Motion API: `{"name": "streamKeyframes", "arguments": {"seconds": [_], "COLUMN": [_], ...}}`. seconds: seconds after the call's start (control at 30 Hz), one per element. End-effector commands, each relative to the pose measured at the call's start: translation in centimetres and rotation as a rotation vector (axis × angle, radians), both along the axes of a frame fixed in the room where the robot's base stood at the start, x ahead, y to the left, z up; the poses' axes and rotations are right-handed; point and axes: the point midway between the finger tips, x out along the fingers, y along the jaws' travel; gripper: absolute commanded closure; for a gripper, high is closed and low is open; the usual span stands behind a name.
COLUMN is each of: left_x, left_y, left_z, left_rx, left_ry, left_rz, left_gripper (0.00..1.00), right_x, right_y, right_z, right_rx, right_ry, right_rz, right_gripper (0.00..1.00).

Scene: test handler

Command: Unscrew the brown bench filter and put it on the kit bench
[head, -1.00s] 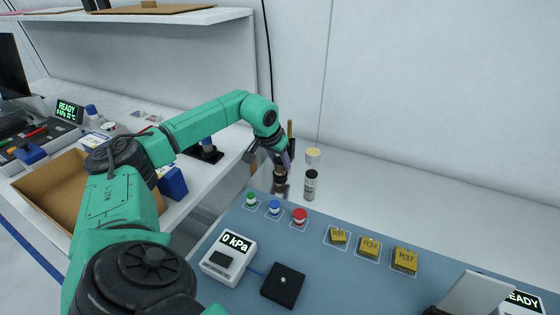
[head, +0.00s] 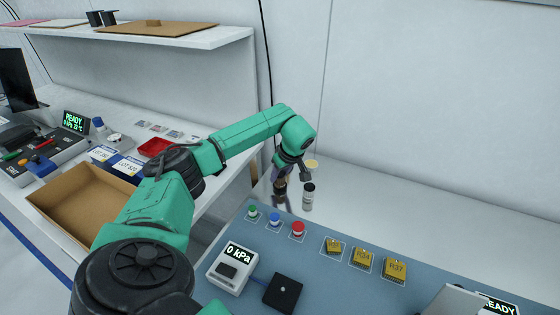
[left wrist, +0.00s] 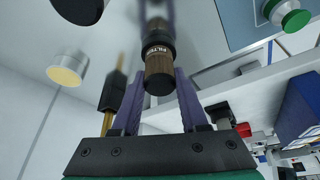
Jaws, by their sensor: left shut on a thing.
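The brown filter (head: 281,187) is a small cylinder with a dark collar, beyond the far left edge of the blue-grey bench top (head: 230,240). In the left wrist view the filter (left wrist: 158,72) shows a brown, lettered body between my purple fingers. My left gripper (head: 284,175) is shut on it. A shiny post-like part shows past the filter (left wrist: 155,12); I cannot tell whether the two are still joined. My right gripper is not in view.
A grey cylinder with a black cap (head: 308,197) stands close to the right of the filter. A cream-topped round piece (head: 312,164) is behind it. Buttons (head: 297,230) and a 0 kPa meter (head: 233,268) are nearer. A cardboard box (head: 85,205) sits left.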

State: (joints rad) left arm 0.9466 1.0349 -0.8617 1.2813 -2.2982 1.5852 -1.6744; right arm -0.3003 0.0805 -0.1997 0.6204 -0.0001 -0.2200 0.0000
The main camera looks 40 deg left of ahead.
Motion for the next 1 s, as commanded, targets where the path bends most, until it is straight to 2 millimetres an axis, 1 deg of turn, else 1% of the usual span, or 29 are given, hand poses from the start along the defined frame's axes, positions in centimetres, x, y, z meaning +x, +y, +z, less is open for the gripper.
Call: {"name": "streamKeyframes", "arguments": {"seconds": [0.03, 0.07, 0.1, 0.2, 0.3, 0.33, 0.53, 0.57, 0.6, 0.87, 0.93, 0.97, 1.0], "left_x": [0.1, 0.1, 0.1, 0.1, 0.0, 0.0, -0.1, -0.1, -0.1, -0.1, -0.1, -0.2, -0.3], "left_y": [-0.3, -0.3, -0.3, -0.2, -0.1, -0.1, -0.1, -0.1, -0.1, 0.0, 0.0, 0.1, 0.1], "left_z": [0.4, 0.4, 0.2, -0.1, -0.3, -0.2, -0.1, -0.1, -0.1, 0.0, 0.5, 0.8, 1.2], "left_rx": [-0.004, -0.005, -0.005, -0.003, -0.004, -0.003, -0.003, -0.003, -0.003, -0.003, -0.001, 0.001, 0.003], "left_ry": [0.006, 0.006, 0.006, 0.007, 0.006, 0.005, 0.005, 0.006, 0.005, 0.003, 0.004, 0.005, 0.006], "left_rz": [0.128, 0.223, 0.343, 0.607, 0.777, 0.8, 0.819, 0.818, 0.817, 0.814, 0.763, 0.711, 0.611], "left_gripper": [1.0, 1.0, 1.0, 1.0, 1.0, 1.0, 1.0, 0.53, 0.42, 0.42, 0.42, 0.42, 0.42], "right_x": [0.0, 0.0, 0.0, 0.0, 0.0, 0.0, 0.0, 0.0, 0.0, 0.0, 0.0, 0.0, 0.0], "right_y": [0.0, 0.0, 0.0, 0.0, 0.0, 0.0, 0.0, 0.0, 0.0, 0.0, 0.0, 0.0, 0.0], "right_z": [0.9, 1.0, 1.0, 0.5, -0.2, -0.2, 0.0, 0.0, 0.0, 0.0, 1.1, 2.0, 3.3], "right_rx": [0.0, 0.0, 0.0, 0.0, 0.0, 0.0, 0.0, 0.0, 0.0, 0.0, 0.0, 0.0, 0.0], "right_ry": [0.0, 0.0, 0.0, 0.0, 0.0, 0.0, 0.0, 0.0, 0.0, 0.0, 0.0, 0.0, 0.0], "right_rz": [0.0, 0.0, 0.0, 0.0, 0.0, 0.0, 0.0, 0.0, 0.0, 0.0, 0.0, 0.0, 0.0], "right_gripper": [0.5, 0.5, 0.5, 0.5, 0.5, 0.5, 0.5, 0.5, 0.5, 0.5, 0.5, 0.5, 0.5]}}
